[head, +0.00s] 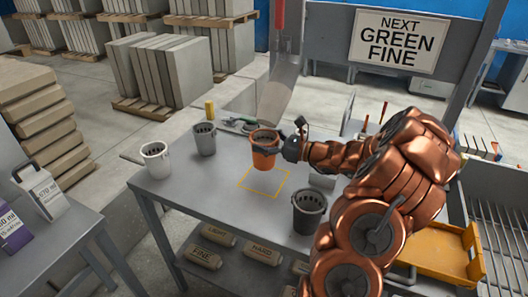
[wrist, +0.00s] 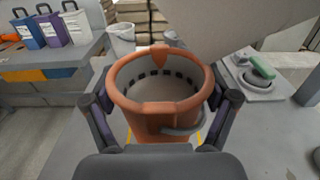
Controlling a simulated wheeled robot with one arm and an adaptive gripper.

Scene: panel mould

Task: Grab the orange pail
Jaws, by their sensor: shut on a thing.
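The orange pail (head: 264,155) is at the middle of the grey table in the head view, near a yellow square outline (head: 265,180). My gripper (head: 272,146) reaches it from the right and is shut on it. In the wrist view the pail (wrist: 160,115) is upright and fills the middle, with its inside and dark handle showing. The dark fingers of my gripper (wrist: 160,112) press on its left and right sides. I cannot tell whether the pail touches the table.
A white pail (head: 155,162) and a grey pail (head: 204,140) stand to the left on the table (head: 205,210). A dark pail (head: 308,212) stands near the front edge. A grey chute (head: 279,90) hangs just behind the orange pail. A sign (head: 400,40) reads "NEXT GREEN FINE".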

